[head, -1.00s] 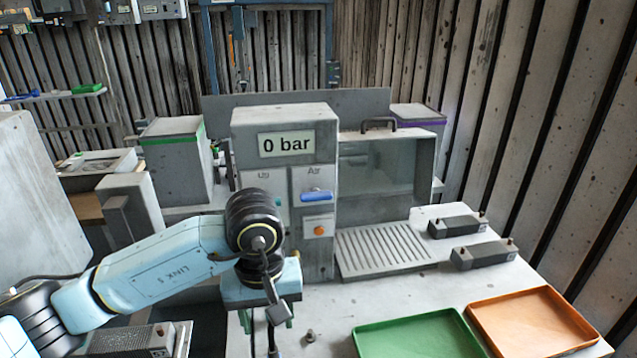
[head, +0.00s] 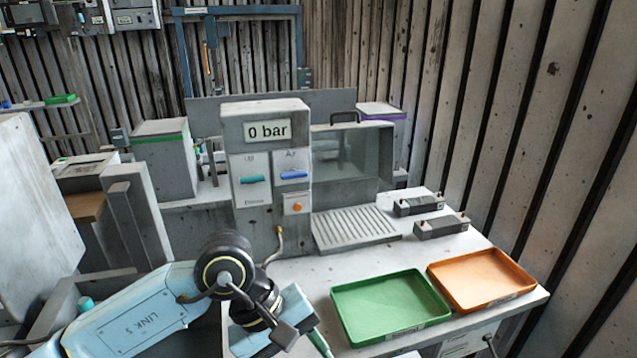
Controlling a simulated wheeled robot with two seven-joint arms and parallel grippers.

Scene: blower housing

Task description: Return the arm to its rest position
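My light-blue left arm comes in from the lower left in the head view, in front of the grey test station (head: 266,165). Its black wrist joint covers part of the bench. My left gripper (head: 318,343) points down and to the right at the bottom edge, just left of the green tray (head: 390,306). It is mostly hidden behind the wrist, so its finger opening cannot be made out. No held part shows. My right gripper is not in view.
The station display reads 0 bar, above a teal handle (head: 254,180), a blue handle (head: 293,175) and an orange button (head: 297,208). A slatted grate (head: 355,229), two dark blocks (head: 418,205) (head: 441,227) and an orange tray (head: 481,279) are to the right.

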